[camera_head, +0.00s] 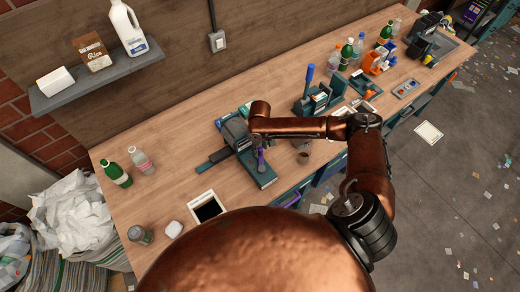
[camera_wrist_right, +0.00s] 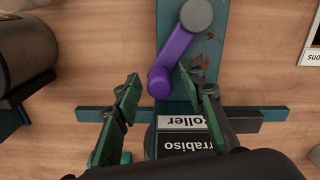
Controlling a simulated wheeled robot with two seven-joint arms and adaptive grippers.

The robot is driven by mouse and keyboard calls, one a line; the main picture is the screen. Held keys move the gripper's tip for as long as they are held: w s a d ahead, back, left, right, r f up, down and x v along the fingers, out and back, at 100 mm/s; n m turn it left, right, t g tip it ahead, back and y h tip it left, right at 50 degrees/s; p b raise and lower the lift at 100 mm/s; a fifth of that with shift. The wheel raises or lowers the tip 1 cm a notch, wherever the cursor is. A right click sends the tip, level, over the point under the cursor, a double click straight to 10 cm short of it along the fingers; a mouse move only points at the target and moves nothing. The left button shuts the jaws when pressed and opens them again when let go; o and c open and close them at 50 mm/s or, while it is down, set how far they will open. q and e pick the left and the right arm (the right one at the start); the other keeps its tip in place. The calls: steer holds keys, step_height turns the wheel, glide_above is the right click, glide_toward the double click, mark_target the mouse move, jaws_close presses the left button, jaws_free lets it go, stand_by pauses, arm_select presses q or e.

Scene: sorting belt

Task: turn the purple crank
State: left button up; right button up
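The purple crank (camera_wrist_right: 174,60) is on a teal device (camera_wrist_right: 218,30) labelled with a word ending in "oller". A grey round cap tops one end of the crank; its other end points toward my right gripper (camera_wrist_right: 158,80). That gripper is open, with green-padded fingers on either side of the crank's near end in the right wrist view. There are visible gaps, and I cannot tell how deep the crank sits between them. In the head view, the crank (camera_head: 261,160) shows as a small purple piece just below my right gripper (camera_head: 259,147). My left gripper is not in view.
The device stands on a long wooden bench (camera_head: 180,170). A second teal device with a blue lever (camera_head: 307,80) is to its right, and a brown cup (camera_head: 304,155) is near the forearm. Bottles (camera_head: 117,175) stand left.

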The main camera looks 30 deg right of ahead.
steer(key=shift+f, duration=0.1)
steer(key=shift+c, duration=0.4)
jaws_close()
stand_by(0.3)
